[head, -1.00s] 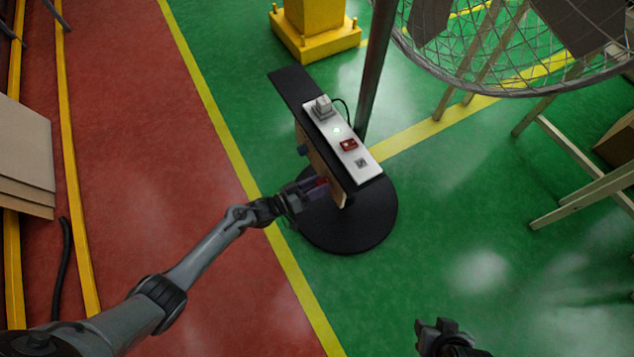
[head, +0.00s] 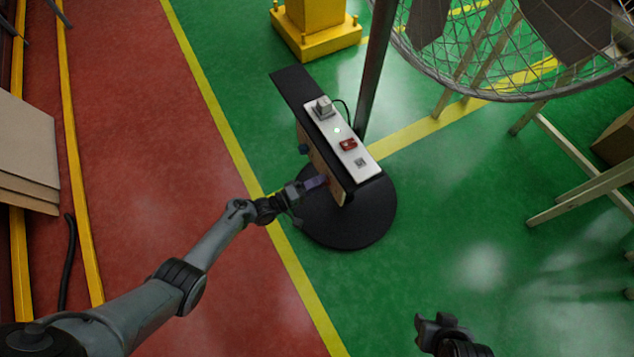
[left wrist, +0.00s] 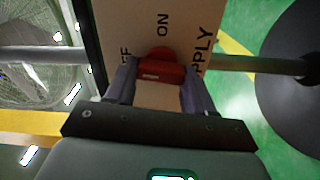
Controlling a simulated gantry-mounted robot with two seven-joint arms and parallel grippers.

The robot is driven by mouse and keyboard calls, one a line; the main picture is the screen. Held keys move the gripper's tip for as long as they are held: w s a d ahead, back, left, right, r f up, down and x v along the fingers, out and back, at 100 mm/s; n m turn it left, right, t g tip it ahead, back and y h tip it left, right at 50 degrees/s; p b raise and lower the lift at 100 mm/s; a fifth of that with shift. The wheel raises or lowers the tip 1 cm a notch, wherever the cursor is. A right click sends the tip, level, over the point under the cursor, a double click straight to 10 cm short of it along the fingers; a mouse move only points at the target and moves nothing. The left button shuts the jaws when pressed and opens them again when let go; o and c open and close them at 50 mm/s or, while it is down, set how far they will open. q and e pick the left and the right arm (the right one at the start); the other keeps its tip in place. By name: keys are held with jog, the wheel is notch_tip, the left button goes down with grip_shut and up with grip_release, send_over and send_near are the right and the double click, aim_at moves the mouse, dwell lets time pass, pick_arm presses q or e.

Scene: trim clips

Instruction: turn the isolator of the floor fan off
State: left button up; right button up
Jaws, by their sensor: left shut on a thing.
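The isolator's red handle (left wrist: 160,70) is on a tan panel (left wrist: 125,25) marked ON, SUPPLY and a partly covered word ending in FF. My left gripper (left wrist: 160,88) is shut on the handle, one finger on each side. In the head view my left gripper (head: 318,183) is at the left side of the stand's tan panel (head: 322,168), and the handle is mostly hidden. The floor fan (head: 510,45), in a wire cage, stands at the upper right. My right gripper (head: 438,325) is low in the head view, away from the stand.
A white strip (head: 322,113) on top of the stand carries a plug, a lit green lamp and a red switch (head: 348,145). The stand has a round black base (head: 365,225). A yellow post (head: 315,25) and wooden trestles (head: 570,200) stand nearby. Green floor is clear at the lower right.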

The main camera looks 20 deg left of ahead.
pick_arm(q)
jog(key=shift+n, duration=0.7)
jog(key=o, duration=1)
jog(key=shift+o, duration=0.2)
jog(key=p+v, duration=0.3)
jog(key=v, duration=0.7)
jog(key=shift+s+a, duration=0.25)
jog(key=shift+s, duration=0.05)
